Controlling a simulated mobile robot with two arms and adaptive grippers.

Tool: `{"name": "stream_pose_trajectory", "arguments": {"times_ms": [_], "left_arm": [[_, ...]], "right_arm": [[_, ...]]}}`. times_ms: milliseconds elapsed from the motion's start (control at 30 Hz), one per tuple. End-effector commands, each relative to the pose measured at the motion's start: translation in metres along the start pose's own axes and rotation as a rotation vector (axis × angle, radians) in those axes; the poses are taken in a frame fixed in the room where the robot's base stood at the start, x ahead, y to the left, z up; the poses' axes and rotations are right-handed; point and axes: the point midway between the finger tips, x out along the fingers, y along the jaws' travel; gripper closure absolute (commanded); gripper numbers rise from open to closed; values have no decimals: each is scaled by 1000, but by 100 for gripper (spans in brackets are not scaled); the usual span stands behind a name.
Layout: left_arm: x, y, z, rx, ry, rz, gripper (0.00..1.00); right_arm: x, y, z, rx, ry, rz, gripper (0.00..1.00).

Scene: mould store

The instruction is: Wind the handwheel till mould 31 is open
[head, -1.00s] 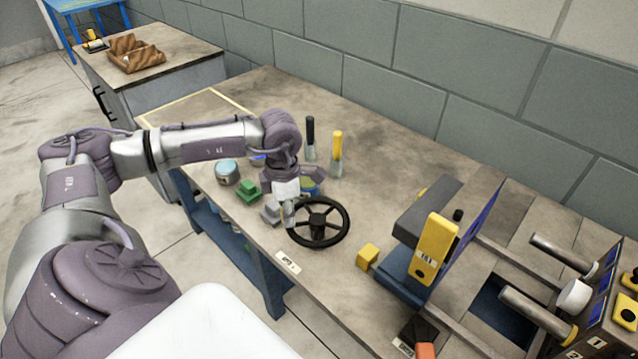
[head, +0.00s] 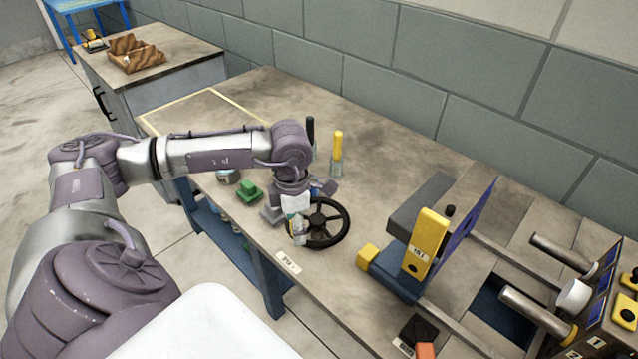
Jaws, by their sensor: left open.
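The black handwheel (head: 345,222) lies near the front edge of the bench. My left gripper (head: 299,236) is at the wheel's left rim, pointing down, with its jaws open; whether it touches the rim cannot be told. The mould's sliding half, with a yellow plate (head: 425,246), grey block and blue panel, stands right of the wheel. The other half (head: 602,308), with two metal guide posts, is at the right edge. A clear gap lies between the halves. The plate's label is too small to read surely. My right gripper is out of view.
A yellow block (head: 368,256) sits between wheel and mould. A green piece (head: 249,191), a pot (head: 228,176) and a yellow-handled brush (head: 337,152) stand behind my left gripper. A card (head: 289,262) lies at the front edge.

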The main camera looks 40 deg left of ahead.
Motion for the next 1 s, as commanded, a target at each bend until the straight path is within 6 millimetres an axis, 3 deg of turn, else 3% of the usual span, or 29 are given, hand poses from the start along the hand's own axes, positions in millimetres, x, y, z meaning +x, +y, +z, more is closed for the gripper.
{"name": "stream_pose_trajectory", "arguments": {"times_ms": [267,1000], "left_arm": [[-14,1,0,-1,-2,2,38],[-88,1,0,-1,-2,2,38]], "right_arm": [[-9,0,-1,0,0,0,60],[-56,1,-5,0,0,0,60]]}}
